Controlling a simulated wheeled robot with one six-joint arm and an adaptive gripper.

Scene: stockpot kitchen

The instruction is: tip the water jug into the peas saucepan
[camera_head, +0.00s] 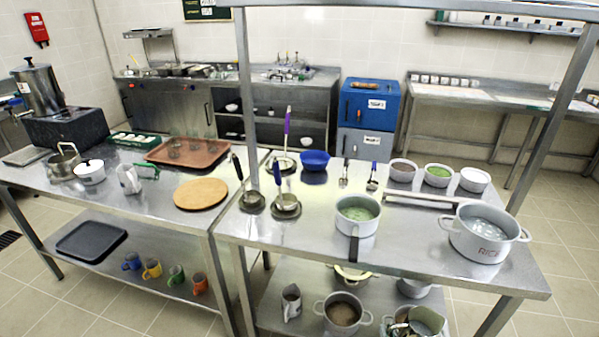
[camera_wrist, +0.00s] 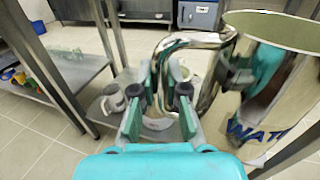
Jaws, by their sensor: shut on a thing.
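The water jug (camera_wrist: 275,90) is a shiny metal jug with dark blue letters, partly cut off, at the right of the wrist view. Its mouth is at the top and it looks roughly upright. In the wrist view my gripper (camera_wrist: 165,95) is shut on its curved handle (camera_wrist: 185,42). In the head view what looks like the same jug (camera_head: 427,320) shows at the bottom edge, low by the lower shelf; my gripper is not clear there. The peas saucepan (camera_head: 357,222), pale grey with green contents and a dark handle toward the front, stands on the right tabletop.
A large grey pot (camera_head: 482,240) stands right of the saucepan, with a metal rail (camera_head: 420,201) behind. Several small bowls, including a green-filled one (camera_head: 438,175), line the back. A grey pitcher (camera_head: 291,303) and a pot (camera_head: 342,313) stand on the lower shelf. An upright post (camera_head: 246,100) rises beside the tabletop.

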